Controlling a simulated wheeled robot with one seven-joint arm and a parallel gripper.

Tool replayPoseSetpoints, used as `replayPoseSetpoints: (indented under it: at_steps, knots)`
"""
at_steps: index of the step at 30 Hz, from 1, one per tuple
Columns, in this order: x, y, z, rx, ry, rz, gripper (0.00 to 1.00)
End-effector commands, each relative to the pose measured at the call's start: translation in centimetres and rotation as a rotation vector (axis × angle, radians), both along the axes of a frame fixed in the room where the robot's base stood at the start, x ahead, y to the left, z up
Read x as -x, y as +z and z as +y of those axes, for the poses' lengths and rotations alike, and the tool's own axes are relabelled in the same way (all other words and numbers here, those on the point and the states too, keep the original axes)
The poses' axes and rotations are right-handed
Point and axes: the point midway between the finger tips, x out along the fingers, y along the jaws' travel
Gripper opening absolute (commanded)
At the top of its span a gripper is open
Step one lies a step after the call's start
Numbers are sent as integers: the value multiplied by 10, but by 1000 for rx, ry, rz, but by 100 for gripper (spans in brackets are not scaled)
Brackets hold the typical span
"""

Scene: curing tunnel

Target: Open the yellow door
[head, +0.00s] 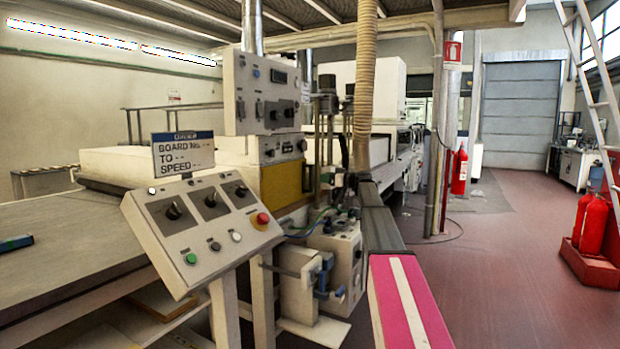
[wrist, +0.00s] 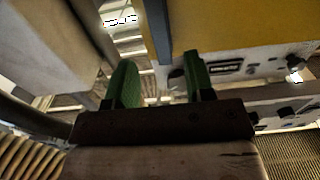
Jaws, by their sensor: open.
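The yellow door (head: 283,184) is on the front of the beige machine in the head view. It looks shut, with a dark upright strip at its right edge. A yellow panel (wrist: 235,25), apparently the same door, fills the top right of the wrist view, with a grey-blue strip along its left edge. My gripper (wrist: 160,85) shows two green fingers spread apart with nothing between them. The fingers point toward the strip and the panel's lower left corner; I cannot tell the exact distance. In the head view my gripper is not clearly distinguishable among the machine parts.
A tilted control panel (head: 205,228) with knobs and a red button stands in front left of the door. A corrugated hose (head: 364,80) hangs right of the machine. Red fire extinguishers (head: 592,228) stand at far right. The reddish floor (head: 510,260) between is clear.

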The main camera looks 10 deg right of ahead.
Motion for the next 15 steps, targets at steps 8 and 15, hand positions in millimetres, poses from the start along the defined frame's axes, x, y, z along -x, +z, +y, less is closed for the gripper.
replayPoseSetpoints:
  at_steps: [8, 15]
  knots:
    - [-31, 0, 40, -1, 1, 1, 49]
    - [-47, 0, 63, -1, 0, 1, 49]
